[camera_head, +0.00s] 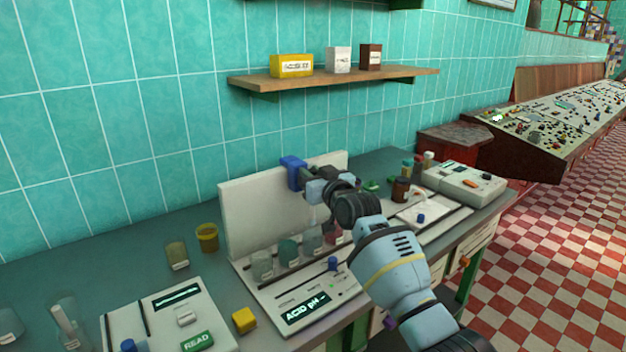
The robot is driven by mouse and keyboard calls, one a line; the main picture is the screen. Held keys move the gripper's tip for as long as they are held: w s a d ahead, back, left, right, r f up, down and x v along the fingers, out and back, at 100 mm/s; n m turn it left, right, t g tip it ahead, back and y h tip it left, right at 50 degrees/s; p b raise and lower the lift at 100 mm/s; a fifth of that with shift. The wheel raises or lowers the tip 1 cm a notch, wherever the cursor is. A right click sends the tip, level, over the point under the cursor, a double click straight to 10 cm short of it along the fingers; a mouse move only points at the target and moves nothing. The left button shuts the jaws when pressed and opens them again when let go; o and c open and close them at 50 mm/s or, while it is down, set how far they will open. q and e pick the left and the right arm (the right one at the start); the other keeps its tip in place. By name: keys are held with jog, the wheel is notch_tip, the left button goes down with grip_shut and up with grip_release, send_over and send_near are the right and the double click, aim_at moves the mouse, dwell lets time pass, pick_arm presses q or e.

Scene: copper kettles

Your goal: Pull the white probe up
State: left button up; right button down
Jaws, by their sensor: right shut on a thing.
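My right gripper (308,187) comes in from the lower right and is shut at the upper front of the white upright panel (265,205). It sits close against a blue block (292,165) near the panel's top edge. A thin pale piece, apparently the white probe (313,215), shows just below the gripper, above the glass beakers. The gripper and wrist hide most of it, and the grip itself is small and partly covered. Several beakers (288,252) stand in a row on the base of the device with the "ACID pH" display (303,311). My left gripper is out of view.
A device with a READ button (197,341), a yellow block (244,319) and an amber cup (207,237) stand to the left. Bottles (401,190) and a white instrument (463,184) stand to the right. A wooden shelf (335,81) with boxes hangs above.

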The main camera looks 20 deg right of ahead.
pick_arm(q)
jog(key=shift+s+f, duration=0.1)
pick_arm(e)
jog(key=c, duration=1.3)
grip_release()
jog(key=shift+f, duration=0.1)
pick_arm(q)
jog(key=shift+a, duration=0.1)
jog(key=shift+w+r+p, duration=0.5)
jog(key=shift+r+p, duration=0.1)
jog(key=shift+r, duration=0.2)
pick_arm(e)
jog(key=s+d, duration=0.1)
jog(key=s, duration=0.6)
jog(key=shift+s+d, duration=0.2)
jog(key=shift+s, duration=0.15)
